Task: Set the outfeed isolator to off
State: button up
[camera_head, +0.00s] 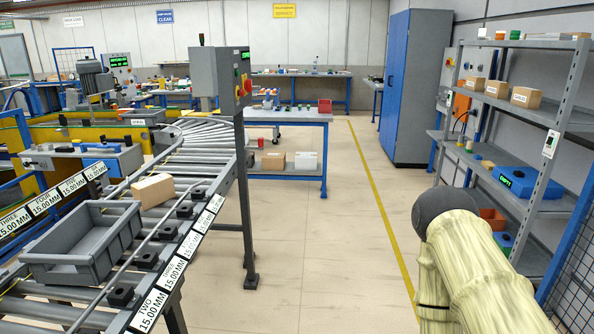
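No part is readable as the outfeed isolator. A grey control box (226,75) stands on a dark post beside the roller conveyor (205,165). Its right face has a small green display, a yellow plate (245,84) and red parts, too small to tell apart or read a setting from. An orange box (461,106) with a dark cable is on the wall behind the shelf rack, partly hidden; I cannot tell what it is. My arm, in a pale ribbed cover with a dark rounded joint, fills the lower right. My gripper is not in view.
A grey tray (80,262) and a cardboard box (153,190) sit on the conveyor at left. A blue cabinet (405,90) stands behind. The floor (320,240) between conveyor and rack is clear.

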aim_at(248, 83)
jog(key=u, duration=0.1)
jog(key=i, duration=2.75)
jog(key=u, duration=0.45)
